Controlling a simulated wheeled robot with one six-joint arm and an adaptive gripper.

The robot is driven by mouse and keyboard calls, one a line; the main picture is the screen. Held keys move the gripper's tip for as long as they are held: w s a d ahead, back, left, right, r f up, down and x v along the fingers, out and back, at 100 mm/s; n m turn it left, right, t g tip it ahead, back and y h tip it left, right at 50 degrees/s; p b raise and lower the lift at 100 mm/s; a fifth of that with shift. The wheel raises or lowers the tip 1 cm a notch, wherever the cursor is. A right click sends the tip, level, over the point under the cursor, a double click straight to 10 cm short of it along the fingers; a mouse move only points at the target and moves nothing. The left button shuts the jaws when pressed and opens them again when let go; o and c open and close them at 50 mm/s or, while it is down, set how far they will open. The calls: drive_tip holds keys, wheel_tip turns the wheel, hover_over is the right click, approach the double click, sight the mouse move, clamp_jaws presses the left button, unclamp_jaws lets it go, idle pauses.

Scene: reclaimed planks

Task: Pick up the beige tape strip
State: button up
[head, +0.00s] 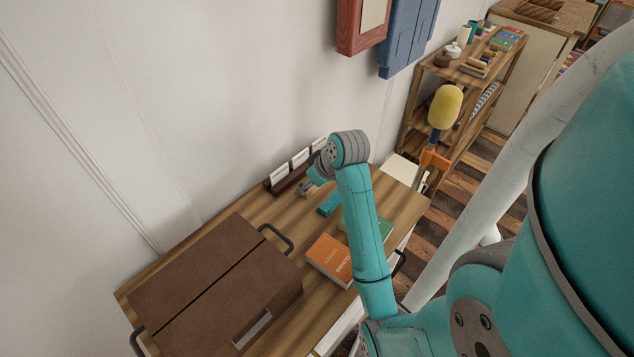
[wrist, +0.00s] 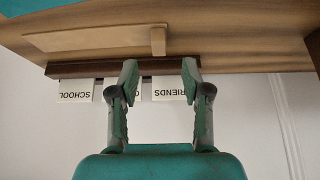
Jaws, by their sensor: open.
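In the wrist view a long, flat beige strip (wrist: 85,40) lies on the wooden table, with a small upright beige piece (wrist: 158,41) at its right end. I take this to be the tape strip; in the head view it is mostly hidden by my arm. My gripper (wrist: 160,66) is open and empty, its two fingers apart. The fingertips overlap the dark card holder in the picture, close to the strip's right end. I cannot tell the exact gap. In the head view my gripper (head: 314,178) is over the back of the table, partly behind my wrist.
A dark holder with white cards (head: 300,158) stands along the wall. A teal block (head: 329,203), an orange book (head: 330,260) and a green book (head: 379,228) lie nearby. A large brown case (head: 200,275) fills the table's left. A shelf (head: 418,105) stands beyond.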

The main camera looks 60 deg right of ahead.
drive_tip(key=x, duration=0.4)
drive_tip(key=shift+s+f, duration=0.1)
drive_tip(key=shift+f, duration=0.4)
clamp_jaws()
